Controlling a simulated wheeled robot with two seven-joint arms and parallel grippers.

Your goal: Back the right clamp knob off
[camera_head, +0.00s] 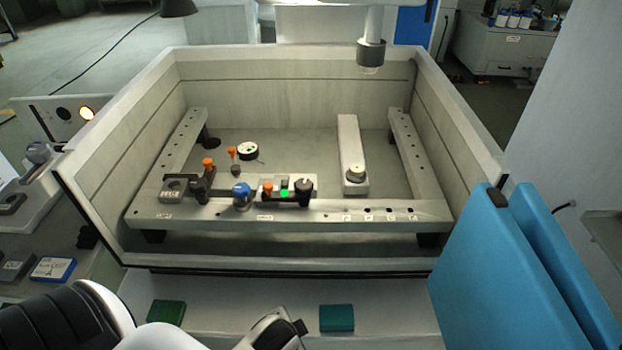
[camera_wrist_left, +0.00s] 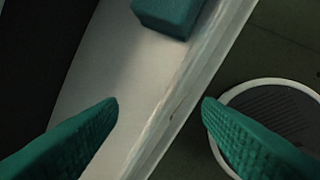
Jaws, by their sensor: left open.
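In the head view, two dark clamps sit on the front rail (camera_head: 400,212) inside the tank. The left clamp (camera_head: 203,188) has an orange knob (camera_head: 208,163). Which knob the task means cannot be told for certain. My left gripper shows in the wrist view (camera_wrist_left: 161,103), its two teal fingers apart and empty. It is over a pale ledge, away from the clamps. My right gripper is not in view.
Tank walls (camera_head: 270,245) surround the rails. A blue ball knob (camera_head: 241,189) stands between the clamps, and a nozzle (camera_head: 371,52) hangs above the back. Teal blocks (camera_head: 166,311) (camera_head: 337,318) lie on the front ledge. Blue panels (camera_head: 490,270) stand at the right.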

